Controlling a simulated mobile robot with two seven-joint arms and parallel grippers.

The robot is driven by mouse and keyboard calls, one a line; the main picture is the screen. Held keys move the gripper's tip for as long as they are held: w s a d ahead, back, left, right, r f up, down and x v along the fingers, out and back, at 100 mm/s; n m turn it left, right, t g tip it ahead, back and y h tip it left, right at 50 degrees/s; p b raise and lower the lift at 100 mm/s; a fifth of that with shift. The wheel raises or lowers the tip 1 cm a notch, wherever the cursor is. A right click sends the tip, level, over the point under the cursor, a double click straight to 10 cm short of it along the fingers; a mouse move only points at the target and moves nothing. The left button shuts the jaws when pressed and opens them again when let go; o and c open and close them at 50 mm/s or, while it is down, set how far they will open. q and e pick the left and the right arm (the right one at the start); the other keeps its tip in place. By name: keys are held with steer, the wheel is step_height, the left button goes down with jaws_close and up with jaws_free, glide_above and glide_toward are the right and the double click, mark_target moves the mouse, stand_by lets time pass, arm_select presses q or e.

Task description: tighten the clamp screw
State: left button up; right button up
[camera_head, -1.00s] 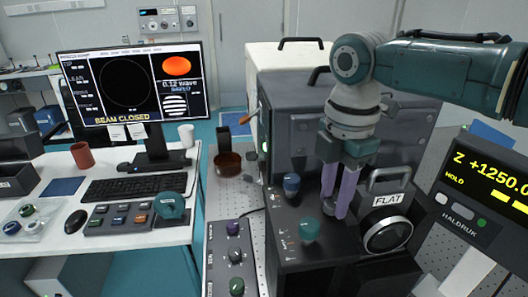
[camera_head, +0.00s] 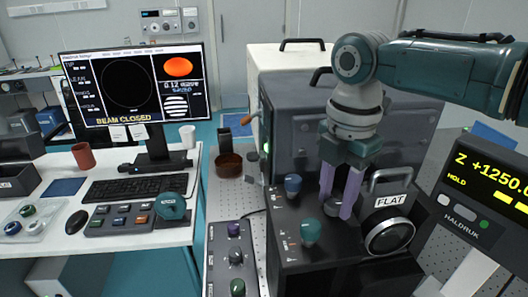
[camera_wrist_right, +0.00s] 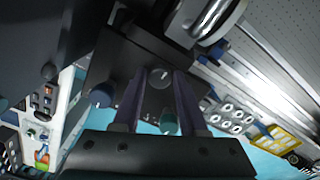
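A dark knob with a pale index line (camera_wrist_right: 160,77), seemingly the clamp screw, stands on the black block beside the FLAT-labelled part. It also shows between my fingers in the head view (camera_head: 332,206). My right gripper (camera_head: 337,210) reaches down over it with its two purple fingers apart. In the right wrist view the fingers (camera_wrist_right: 158,98) stand on either side of the knob, with gaps visible; contact is not seen. A blue knob (camera_head: 292,184) and a teal knob (camera_head: 310,231) stand nearby on the same block. My left gripper is not in view.
The FLAT part (camera_head: 391,200) with its round ring stands close right of my fingers. A large grey housing (camera_head: 300,120) rises behind. A control box with several knobs (camera_head: 236,257) lies left. The monitor (camera_head: 135,85) reads BEAM CLOSED. The display (camera_head: 480,190) stands right.

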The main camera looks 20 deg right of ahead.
mark_target(335, 202)
steer(key=o, duration=0.3)
step_height(335, 202, up, 10)
steer(key=shift+f+b, duration=0.1)
steer(key=shift+b, duration=0.35)
steer(key=shift+s, duration=0.1)
stand_by(0.4)
